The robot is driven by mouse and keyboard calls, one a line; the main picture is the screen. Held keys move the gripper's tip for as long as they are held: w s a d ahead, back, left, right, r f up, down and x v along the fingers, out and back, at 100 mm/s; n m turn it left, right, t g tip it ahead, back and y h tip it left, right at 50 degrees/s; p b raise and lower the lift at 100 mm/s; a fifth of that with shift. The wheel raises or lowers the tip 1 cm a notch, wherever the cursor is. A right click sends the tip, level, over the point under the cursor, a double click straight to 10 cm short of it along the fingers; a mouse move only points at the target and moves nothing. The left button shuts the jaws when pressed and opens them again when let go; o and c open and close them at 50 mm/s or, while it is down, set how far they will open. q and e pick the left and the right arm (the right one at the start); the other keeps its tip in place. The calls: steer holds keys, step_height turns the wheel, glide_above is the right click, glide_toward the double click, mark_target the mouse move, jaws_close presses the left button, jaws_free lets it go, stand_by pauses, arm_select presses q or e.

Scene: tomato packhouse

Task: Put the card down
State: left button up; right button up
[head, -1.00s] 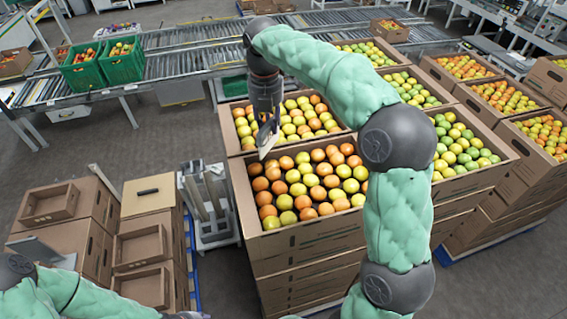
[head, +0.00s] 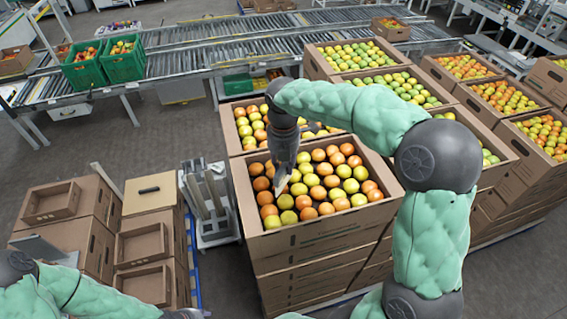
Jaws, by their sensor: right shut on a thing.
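My right gripper (head: 281,184) points down over the near front box of tomatoes (head: 310,240), above its left part. It is shut on a small pale card (head: 280,188), of which only a sliver shows at the fingertips. The card is close over the orange and yellow-green tomatoes (head: 318,185); I cannot tell whether it touches them.
More full tomato boxes (head: 368,55) stand behind and to the right. Stacked empty cartons (head: 75,240) stand at the left, beside a grey stand (head: 208,205). Green crates (head: 122,68) sit on the roller conveyor (head: 200,67). Grey floor lies between.

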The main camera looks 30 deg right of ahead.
steer(key=o, duration=1)
steer(key=shift+f, duration=0.1)
step_height(320, 180, up, 12)
steer(key=shift+r+b, duration=0.15)
steer(key=shift+b, duration=0.4)
